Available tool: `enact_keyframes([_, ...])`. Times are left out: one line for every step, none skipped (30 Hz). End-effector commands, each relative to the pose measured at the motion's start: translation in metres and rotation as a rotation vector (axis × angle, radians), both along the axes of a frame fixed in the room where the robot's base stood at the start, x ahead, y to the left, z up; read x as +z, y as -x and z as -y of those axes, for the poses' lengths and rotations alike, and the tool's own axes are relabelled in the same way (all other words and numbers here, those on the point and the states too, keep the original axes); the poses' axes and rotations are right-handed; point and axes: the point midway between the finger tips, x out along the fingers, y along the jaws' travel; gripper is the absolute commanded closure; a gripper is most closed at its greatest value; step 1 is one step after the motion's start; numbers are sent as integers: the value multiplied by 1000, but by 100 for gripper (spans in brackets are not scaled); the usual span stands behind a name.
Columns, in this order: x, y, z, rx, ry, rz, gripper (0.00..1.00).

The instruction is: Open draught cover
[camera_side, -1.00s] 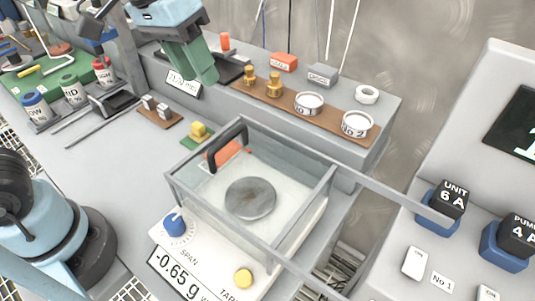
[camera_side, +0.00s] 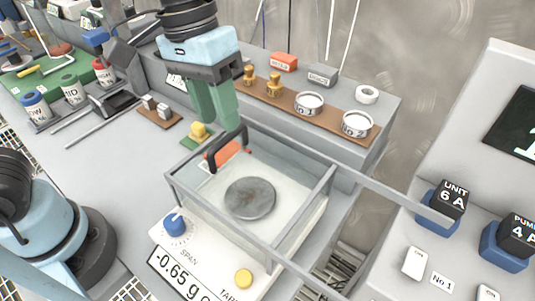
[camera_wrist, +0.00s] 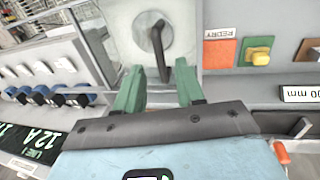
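The draught cover (camera_side: 306,211) is a clear box with a grey frame standing over the round steel pan (camera_side: 250,198) of the balance. A dark bar handle (camera_side: 226,147) rises at its far left edge. In the wrist view the handle (camera_wrist: 157,45) lies in front of the pan, ahead of the gap between my fingers. My gripper (camera_side: 219,121), with green fingers, hangs just above and behind the handle in the side view. In the wrist view my gripper (camera_wrist: 160,88) is open, with nothing seen held between its fingers.
Grey rails (camera_side: 385,190) run right from the cover toward the switch panel. A shelf with brass weights (camera_side: 274,84) and white tins (camera_side: 357,123) stands behind. A yellow block on a green pad (camera_side: 199,133) and an orange pad (camera_side: 230,152) lie close to the handle.

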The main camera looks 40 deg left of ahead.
Motion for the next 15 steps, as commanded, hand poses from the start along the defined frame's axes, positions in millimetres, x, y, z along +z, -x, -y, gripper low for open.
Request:
enact_keyframes([-7,0,1,-1,0,0,62])
enact_keyframes([-10,0,2,0,0,0,62])
enact_keyframes([-14,0,3,0,0,0,62])
enact_keyframes([-17,0,3,0,0,0,62])
enact_keyframes([-19,0,4,0,0,0,62])
enact_keyframes([-22,0,4,0,0,1,62])
enact_keyframes([-24,0,5,0,0,1,62])
enact_keyframes([-25,0,5,0,0,1,62])
enact_keyframes([-27,0,5,0,0,1,62])
enact_keyframes([-28,0,5,0,0,1,62])
enact_keyframes([-28,0,6,0,0,1,62])
enact_keyframes([-29,0,6,0,0,1,62])
enact_keyframes([-29,0,6,0,0,1,62])
enact_keyframes([-29,0,6,0,0,1,62])
enact_keyframes([-29,0,6,0,0,1,62])
